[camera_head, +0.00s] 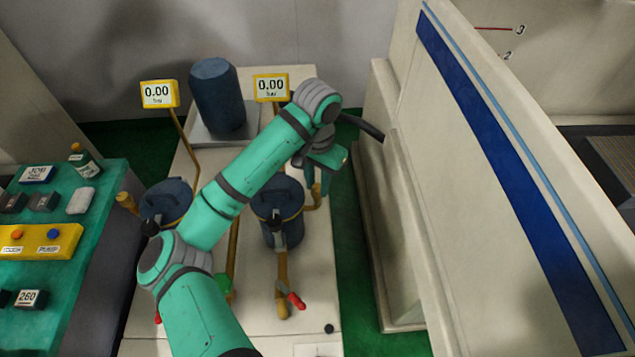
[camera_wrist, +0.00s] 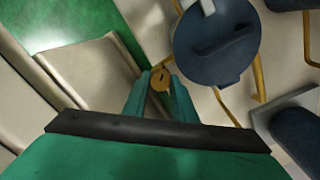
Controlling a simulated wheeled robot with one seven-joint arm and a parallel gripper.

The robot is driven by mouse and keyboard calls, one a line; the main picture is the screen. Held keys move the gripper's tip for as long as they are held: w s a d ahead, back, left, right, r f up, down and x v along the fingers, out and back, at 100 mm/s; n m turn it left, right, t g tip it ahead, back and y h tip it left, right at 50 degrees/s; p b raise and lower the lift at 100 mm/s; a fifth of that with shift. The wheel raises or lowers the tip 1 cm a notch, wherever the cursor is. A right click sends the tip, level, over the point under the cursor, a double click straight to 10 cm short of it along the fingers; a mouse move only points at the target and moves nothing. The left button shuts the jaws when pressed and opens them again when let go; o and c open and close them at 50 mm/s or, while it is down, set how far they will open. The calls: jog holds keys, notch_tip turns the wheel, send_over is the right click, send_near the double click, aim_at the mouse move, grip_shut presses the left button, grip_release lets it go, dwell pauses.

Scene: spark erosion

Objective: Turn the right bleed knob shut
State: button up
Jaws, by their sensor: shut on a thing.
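The right bleed knob (camera_wrist: 160,77) is a small round brass knob with a dark mark on its face. In the wrist view it sits between the fingertips of my gripper (camera_wrist: 160,84), which is shut on it. In the head view my gripper (camera_head: 318,178) reaches down at the right side of the right dark blue canister (camera_head: 281,228), where the brass fitting (camera_head: 313,203) shows. The arm and gripper partly hide the knob there. The left bleed knob (camera_head: 126,201) stands out from the left canister (camera_head: 170,203).
Two yellow gauges, left (camera_head: 159,94) and right (camera_head: 271,87), both read 0.00. A tall blue cylinder (camera_head: 217,95) stands behind. A brass pipe with a red-handled valve (camera_head: 294,299) runs in front. A large cream machine wall (camera_head: 465,180) stands close on the right; a green control desk (camera_head: 75,290) is left.

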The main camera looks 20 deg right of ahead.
aim_at(317, 187)
jog(key=m, duration=0.4)
jog(key=shift+m, duration=2.3)
jog(key=o, duration=1)
jog(key=shift+o, duration=0.2)
jog(key=shift+r, duration=0.1)
notch_tip(317, 187, up, 11)
jog(key=shift+w+f, duration=0.1)
jog(key=shift+f, duration=0.1)
